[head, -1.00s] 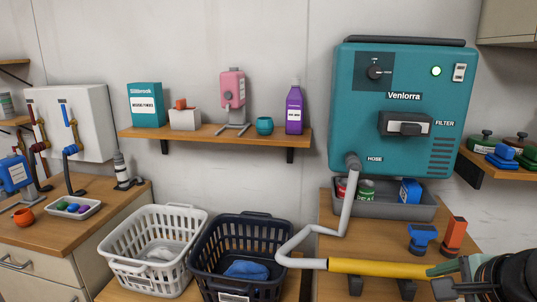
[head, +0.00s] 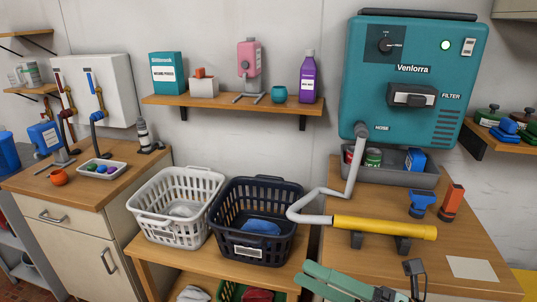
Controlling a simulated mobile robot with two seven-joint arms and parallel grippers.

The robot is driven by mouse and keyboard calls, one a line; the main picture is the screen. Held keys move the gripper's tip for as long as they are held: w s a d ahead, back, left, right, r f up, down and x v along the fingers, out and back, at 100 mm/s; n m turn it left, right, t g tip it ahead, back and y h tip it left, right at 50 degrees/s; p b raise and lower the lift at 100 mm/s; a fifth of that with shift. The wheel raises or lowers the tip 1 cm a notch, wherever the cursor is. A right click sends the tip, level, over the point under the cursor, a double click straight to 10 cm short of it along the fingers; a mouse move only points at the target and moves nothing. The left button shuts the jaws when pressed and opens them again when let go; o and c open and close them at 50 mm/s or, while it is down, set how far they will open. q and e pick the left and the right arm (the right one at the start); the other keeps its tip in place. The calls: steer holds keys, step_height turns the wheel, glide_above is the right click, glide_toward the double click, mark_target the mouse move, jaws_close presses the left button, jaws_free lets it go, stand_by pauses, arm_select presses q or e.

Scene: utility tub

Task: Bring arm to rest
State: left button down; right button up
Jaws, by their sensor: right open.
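My right gripper (head: 303,273) comes in at the bottom edge, its two green fingers pointing left. It is open and appears empty, below the yellow wand and apart from it in the picture. The yellow wand (head: 385,228) lies across two black holders on the right wooden counter (head: 450,250). Its grey hose (head: 352,175) runs up to the teal machine (head: 405,90) on the wall. My left gripper is not in view.
A white basket (head: 165,225) and a dark basket (head: 225,247) with a blue cloth stand left of the wand. A blue tool (head: 421,204) and an orange tool (head: 451,203) stand behind the wand's right end. A paper sheet (head: 472,269) lies on clear counter.

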steer(key=w+d+f+m+t+h, duration=0.1)
steer(key=d+f+m+t+h, duration=0.3)
steer(key=m, duration=0.4)
steer(key=w+d+f+m+t+h+p, duration=0.1)
steer(key=w+d+f+m+t+h, duration=0.1)
steer(key=f+m+h, duration=0.35)
steer(key=w+d+f+m+t+h, duration=0.1)
steer(key=d+f+m+t+h, duration=0.15)
steer(key=f+m, duration=0.45)
steer(key=s+f+m+g+h, duration=0.2)
steer(key=s+f+m, duration=0.4)
steer(key=f, duration=0.3)
steer(key=s+d+f+m+g+h, duration=0.1)
steer(key=s+f+m+g, duration=0.4)
steer(key=f, duration=0.5)
steer(key=s+m+h+p, duration=0.1)
steer(key=s+m, duration=0.1)
steer(key=s, duration=0.1)
steer(key=shift+f+h, duration=0.25)
steer(key=shift+h, duration=0.15)
steer(key=shift+w, duration=0.1)
